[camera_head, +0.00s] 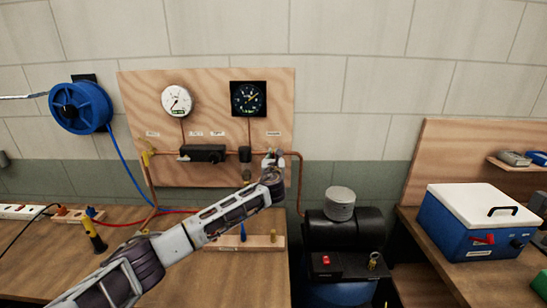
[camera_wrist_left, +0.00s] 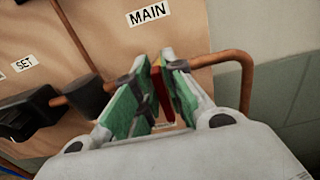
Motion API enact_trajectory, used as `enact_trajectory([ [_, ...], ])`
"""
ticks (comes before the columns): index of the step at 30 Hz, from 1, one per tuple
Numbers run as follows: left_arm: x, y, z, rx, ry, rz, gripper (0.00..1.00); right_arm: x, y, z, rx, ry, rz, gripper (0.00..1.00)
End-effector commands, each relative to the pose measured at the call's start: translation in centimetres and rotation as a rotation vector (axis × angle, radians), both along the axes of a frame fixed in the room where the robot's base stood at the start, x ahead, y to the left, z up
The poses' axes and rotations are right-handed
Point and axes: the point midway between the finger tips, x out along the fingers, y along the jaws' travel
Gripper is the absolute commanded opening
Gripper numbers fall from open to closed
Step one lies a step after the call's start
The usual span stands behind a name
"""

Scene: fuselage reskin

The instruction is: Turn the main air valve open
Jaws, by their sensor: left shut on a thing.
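The main air valve sits on the copper pipe at the right of the wooden panel, below the MAIN label (camera_wrist_left: 148,13). Its red handle (camera_wrist_left: 163,94) shows in the left wrist view as a narrow strip between the green finger pads. My left gripper (camera_head: 272,160) reaches up to the panel in the head view and hides most of the valve. In the left wrist view my left gripper (camera_wrist_left: 158,68) is shut on the red handle. The valve body is largely hidden, so I cannot tell how far the handle is turned. My right gripper is not in view.
The wooden panel (camera_head: 220,115) carries a white gauge (camera_head: 177,101), a dark gauge (camera_head: 248,98) and a black regulator (camera_head: 202,153). A copper pipe (camera_head: 300,180) runs down to the black compressor (camera_head: 345,232). A blue hose reel (camera_head: 80,107) hangs left.

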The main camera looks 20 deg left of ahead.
Motion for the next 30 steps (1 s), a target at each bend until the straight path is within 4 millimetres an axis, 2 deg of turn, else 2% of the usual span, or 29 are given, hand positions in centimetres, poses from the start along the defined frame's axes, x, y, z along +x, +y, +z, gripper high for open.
enact_trajectory([
  [14, -0.1, 0.1, -0.1, -0.085, -0.023, -0.001, 0.0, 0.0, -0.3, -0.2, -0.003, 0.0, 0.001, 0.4],
  [30, -0.2, 0.7, -0.4, -0.5, -0.143, 0.0, 0.0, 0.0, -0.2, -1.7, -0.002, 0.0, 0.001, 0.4],
])
